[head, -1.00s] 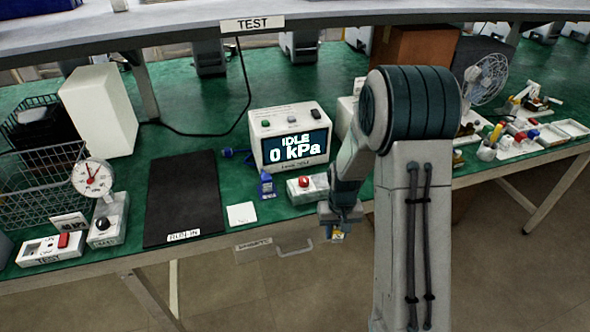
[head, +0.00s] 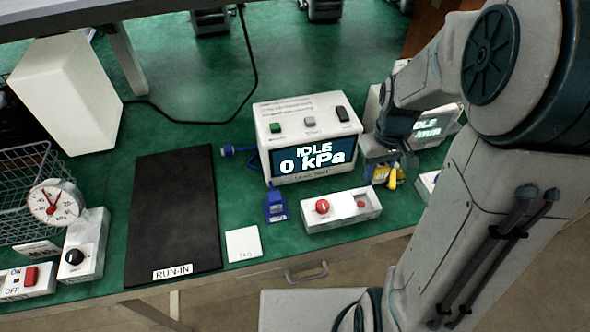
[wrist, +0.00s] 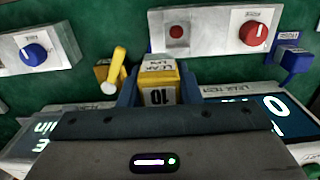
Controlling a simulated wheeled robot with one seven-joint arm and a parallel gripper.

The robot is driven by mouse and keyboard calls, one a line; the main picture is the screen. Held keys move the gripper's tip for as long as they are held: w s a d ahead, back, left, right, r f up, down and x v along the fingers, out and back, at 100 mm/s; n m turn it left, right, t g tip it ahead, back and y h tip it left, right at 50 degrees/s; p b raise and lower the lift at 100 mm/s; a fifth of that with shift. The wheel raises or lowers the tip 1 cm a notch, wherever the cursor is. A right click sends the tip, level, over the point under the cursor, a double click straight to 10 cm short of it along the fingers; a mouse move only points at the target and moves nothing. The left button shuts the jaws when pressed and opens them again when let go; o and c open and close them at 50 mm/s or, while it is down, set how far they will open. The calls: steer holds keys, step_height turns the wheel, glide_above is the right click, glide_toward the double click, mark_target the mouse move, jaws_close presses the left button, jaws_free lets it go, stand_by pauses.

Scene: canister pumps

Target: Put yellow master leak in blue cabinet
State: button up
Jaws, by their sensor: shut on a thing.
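The yellow master leak (wrist: 158,86) is a small yellow block with a white label and a "10" on its side. It sits between the two fingers of my gripper (wrist: 158,92), which is shut on it. In the head view the yellow block (head: 380,174) shows just below my gripper (head: 379,160), right of the leak test box. I cannot tell whether its underside touches the bench. A yellow lever (wrist: 114,68) with a white round end stands close beside it in the wrist view. I see no blue cabinet in these frames.
The leak test box (head: 308,138) reads "IDLE 0 kPa". A white box with a red knob (head: 340,210) and a blue fitting (head: 276,206) are in front. A black run-in mat (head: 172,215) lies left. A blue-knob box (wrist: 38,50) is near the lever.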

glide_above(325, 188)
steer(key=s, duration=0.2)
steer(key=f, duration=0.6)
steer(key=shift+a+f+p, duration=0.2)
steer(key=shift+f+p, duration=0.15)
steer(key=shift+f, duration=2.05)
steer(key=shift+f, duration=0.2)
steer(key=o, duration=1.1)
steer(key=shift+r, duration=0.1)
